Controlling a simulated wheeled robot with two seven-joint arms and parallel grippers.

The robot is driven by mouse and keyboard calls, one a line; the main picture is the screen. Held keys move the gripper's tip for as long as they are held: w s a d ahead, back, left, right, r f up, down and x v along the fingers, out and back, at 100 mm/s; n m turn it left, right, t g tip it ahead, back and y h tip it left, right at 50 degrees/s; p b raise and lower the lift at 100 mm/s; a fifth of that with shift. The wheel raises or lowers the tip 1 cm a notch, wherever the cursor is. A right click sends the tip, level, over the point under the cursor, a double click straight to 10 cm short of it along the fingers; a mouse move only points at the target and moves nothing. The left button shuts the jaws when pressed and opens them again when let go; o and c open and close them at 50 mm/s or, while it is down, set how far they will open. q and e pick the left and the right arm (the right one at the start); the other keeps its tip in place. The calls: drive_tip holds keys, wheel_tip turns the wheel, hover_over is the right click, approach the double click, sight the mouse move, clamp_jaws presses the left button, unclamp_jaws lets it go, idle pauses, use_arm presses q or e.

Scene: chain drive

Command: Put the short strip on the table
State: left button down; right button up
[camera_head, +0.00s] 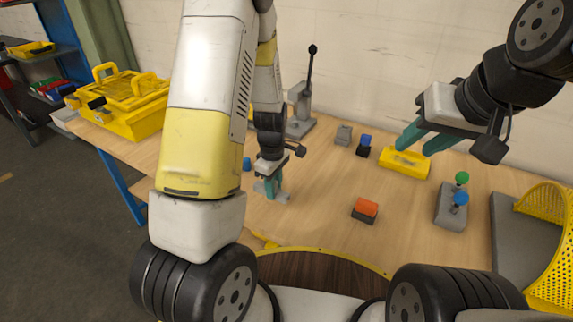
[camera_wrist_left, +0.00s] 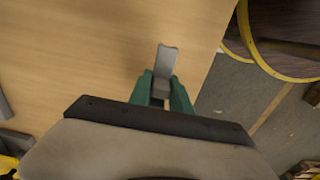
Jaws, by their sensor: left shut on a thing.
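My left gripper (camera_head: 271,190) has its teal fingers shut on a short grey strip (camera_head: 283,197), low over the front left of the wooden table (camera_head: 310,220). In the left wrist view the strip (camera_wrist_left: 166,60) sticks out from between the fingertips (camera_wrist_left: 160,90), with its notched end free. I cannot tell whether the strip touches the table. My right gripper (camera_head: 424,141) is open and empty, its two teal fingers apart, over or just behind a yellow block (camera_head: 405,163).
An orange-topped block (camera_head: 365,209) and a grey base with green and blue knobs (camera_head: 451,205) stand to the right. A lever press (camera_head: 301,115) stands behind, and a yellow toolbox (camera_head: 130,104) at the left. Bare wood lies between the left gripper and the orange-topped block.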

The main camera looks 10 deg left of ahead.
use_arm(q)
drive_tip(key=w, duration=0.7)
drive_tip(key=shift+w+a+f, duration=0.25)
drive_tip(key=shift+a+f, duration=0.05)
drive_tip(key=shift+f, duration=1.8)
drive_tip(key=shift+f, duration=0.1)
drive_tip(key=c, duration=1.2)
unclamp_jaws()
drive_tip(key=s+r+m+t+h, duration=0.1)
drive_tip(key=s+r+m+t, duration=0.3)
drive_tip(key=r, duration=1.1)
drive_tip(key=s+r+m+g+h, duration=0.1)
drive_tip(key=s+r+m, duration=0.35)
drive_tip(key=r, duration=0.95)
drive_tip(key=s+r+m+t, duration=0.1)
drive_tip(key=s+r+m, duration=0.1)
drive_tip(key=s, duration=0.3)
drive_tip(key=s+d+r+m+t, duration=0.1)
drive_tip(key=s+r+m, duration=0.1)
drive_tip(key=s, duration=0.3)
drive_tip(key=s+r+m+t, duration=0.1)
drive_tip(key=s+r+m, duration=0.1)
drive_tip(key=s, duration=0.3)
drive_tip(key=shift+s+d+r, duration=0.25)
drive_tip(key=shift+r, duration=0.1)
